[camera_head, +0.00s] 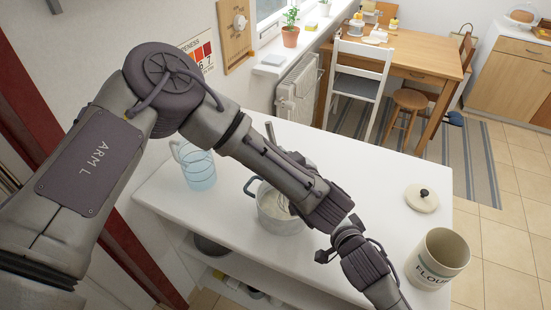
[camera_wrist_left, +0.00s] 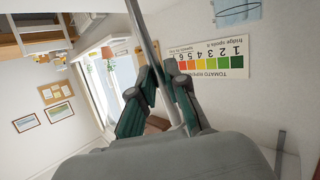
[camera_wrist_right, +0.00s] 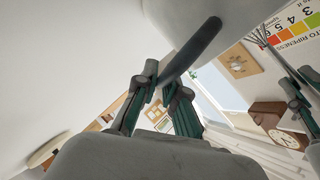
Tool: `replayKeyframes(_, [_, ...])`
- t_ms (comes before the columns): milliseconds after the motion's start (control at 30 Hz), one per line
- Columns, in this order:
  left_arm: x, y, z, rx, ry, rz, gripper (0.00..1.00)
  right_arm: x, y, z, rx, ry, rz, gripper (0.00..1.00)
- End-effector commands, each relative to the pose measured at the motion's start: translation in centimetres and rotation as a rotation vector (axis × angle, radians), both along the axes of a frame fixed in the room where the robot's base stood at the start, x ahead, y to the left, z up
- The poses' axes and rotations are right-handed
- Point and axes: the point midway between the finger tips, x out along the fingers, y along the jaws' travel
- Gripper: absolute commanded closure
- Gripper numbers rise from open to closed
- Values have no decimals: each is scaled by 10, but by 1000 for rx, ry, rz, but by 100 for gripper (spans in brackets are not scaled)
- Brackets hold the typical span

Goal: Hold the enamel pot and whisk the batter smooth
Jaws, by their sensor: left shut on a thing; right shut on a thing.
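The white enamel pot (camera_head: 279,223), with dark loop handles and pale batter (camera_head: 272,202) inside, stands on the white counter. My left arm reaches over it and hides part of its right side. My left gripper (camera_wrist_left: 163,88) is shut on a slim metal rod, the whisk handle (camera_wrist_left: 145,35). The upper end of the whisk also shows above my arm in the head view (camera_head: 270,134). My right gripper (camera_wrist_right: 160,90) is shut on a dark bar, the pot handle (camera_wrist_right: 193,48), beside the pot's pale wall (camera_wrist_right: 185,12). Whether the batter is smooth cannot be told.
A glass jug (camera_head: 198,172) stands left of the pot on the white counter (camera_head: 350,165). An open flour canister (camera_head: 436,262) and a cream lid with a dark knob (camera_head: 422,200) stand at the right. A shelf below holds a dark bowl (camera_head: 212,245).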

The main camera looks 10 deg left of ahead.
Motion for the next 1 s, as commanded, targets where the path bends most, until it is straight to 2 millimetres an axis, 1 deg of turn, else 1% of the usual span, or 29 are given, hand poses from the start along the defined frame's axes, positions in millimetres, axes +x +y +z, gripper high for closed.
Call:
replayKeyframes(367, [1, 0, 2, 0, -2, -1, 100, 0, 0, 0, 0, -1, 0, 100])
replayKeyframes(1000, [10, 9, 50, -1, -2, 0, 100, 0, 0, 0, 0, -1, 0, 100])
